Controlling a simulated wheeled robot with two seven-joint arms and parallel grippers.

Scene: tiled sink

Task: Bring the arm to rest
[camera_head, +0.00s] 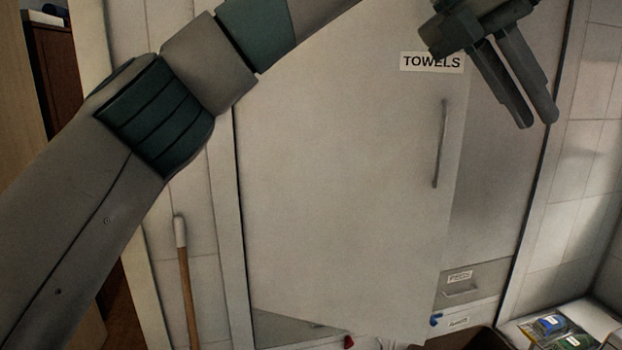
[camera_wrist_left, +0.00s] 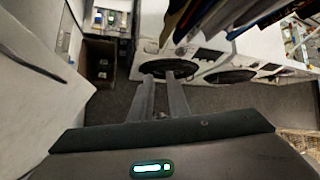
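My left arm (camera_head: 150,130) comes in from the left and reaches across the top of the head view. My left gripper (camera_head: 537,120) is at the upper right, in front of the cabinet and to the right of the TOWELS label. Its two fingers point down and right, parallel with a narrow gap between them. In the left wrist view the gripper (camera_wrist_left: 160,76) also shows its fingers apart, with nothing between them. My right gripper is in neither view.
A pale door (camera_head: 340,170) labelled TOWELS, with a vertical handle (camera_head: 440,143), appears ajar. A wooden-handled pole (camera_head: 186,290) stands at left. Small packages (camera_head: 550,325) lie at lower right. The wrist view shows white machines (camera_wrist_left: 225,75) beyond the grey floor (camera_wrist_left: 110,105).

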